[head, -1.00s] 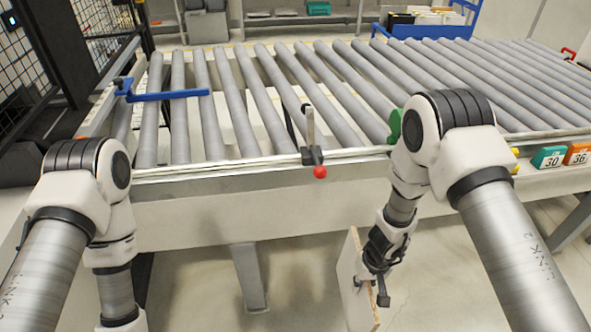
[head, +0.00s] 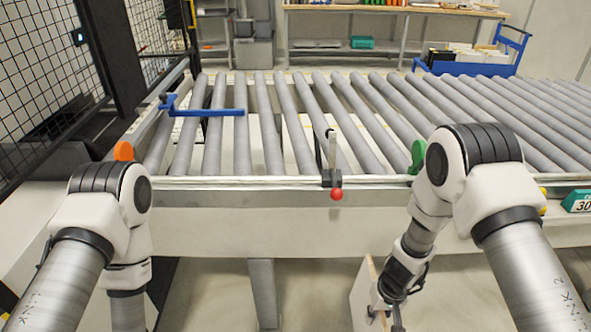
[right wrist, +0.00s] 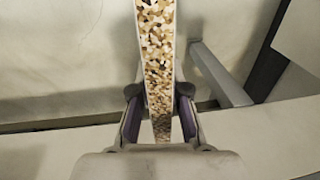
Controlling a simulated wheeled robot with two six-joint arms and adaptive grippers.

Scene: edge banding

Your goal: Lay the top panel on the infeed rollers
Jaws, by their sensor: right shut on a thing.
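The panel (head: 361,296) is a pale board held on edge, low in front of the roller table's front side in the head view. Its speckled chipboard edge (right wrist: 157,55) runs between the fingers in the right wrist view. My right gripper (head: 379,308) is shut on the panel, below roller height. The infeed rollers (head: 272,125) are grey cylinders in a row, with nothing lying on top of them. My left arm stands at the left of the head view; its gripper is out of the picture.
A blue arm (head: 205,111) reaches over the rollers at the left. A clamp with a red knob (head: 336,194) stands at the front rail, with a green disc (head: 418,157) to its right. Black mesh fencing (head: 45,75) stands at the left. A blue cart (head: 470,66) is behind.

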